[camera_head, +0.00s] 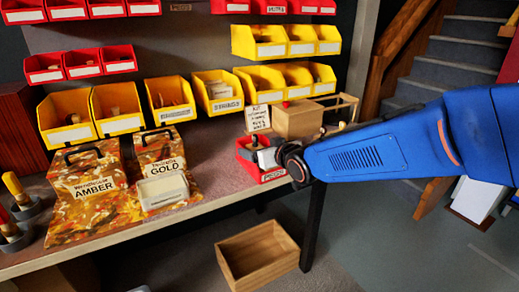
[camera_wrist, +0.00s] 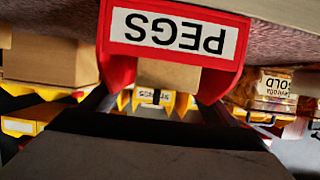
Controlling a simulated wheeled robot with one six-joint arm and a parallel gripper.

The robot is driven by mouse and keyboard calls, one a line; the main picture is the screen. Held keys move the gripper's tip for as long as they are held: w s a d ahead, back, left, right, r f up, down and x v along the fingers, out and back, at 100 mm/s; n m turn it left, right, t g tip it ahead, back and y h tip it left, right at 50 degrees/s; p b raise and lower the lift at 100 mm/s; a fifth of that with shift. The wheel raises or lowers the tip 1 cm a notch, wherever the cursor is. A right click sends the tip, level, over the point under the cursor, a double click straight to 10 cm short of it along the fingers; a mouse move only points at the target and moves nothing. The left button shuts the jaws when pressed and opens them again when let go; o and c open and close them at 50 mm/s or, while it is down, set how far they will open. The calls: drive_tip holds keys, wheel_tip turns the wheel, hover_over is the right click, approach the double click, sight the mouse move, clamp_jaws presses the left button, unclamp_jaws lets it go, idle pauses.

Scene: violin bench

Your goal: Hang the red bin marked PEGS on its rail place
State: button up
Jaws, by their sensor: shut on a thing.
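The red bin marked PEGS (camera_head: 245,159) is at the right part of the bench top in the head view, its white label facing front. In the wrist view, its label (camera_wrist: 172,32) shows large and upside down at the top. My gripper (camera_head: 262,152) reaches in from the right and is shut on the red bin. In the wrist view, my fingers run up to the bin on both sides. Whether the bin touches the bench is hard to tell. A gap in the top red row shows a small tag (camera_head: 180,8), too small to read.
Yellow bins (camera_head: 185,95) and red bins (camera_head: 84,72) hang in rows on the back panel. A wooden box (camera_head: 297,120) and a handwritten card (camera_head: 257,118) stand behind the PEGS bin. Two cases, AMBER (camera_head: 92,182) and GOLD (camera_head: 160,160), stand left. A wooden crate (camera_head: 258,258) lies below.

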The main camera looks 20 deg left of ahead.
sight(257, 139)
drive_tip(key=shift+r, duration=1.55)
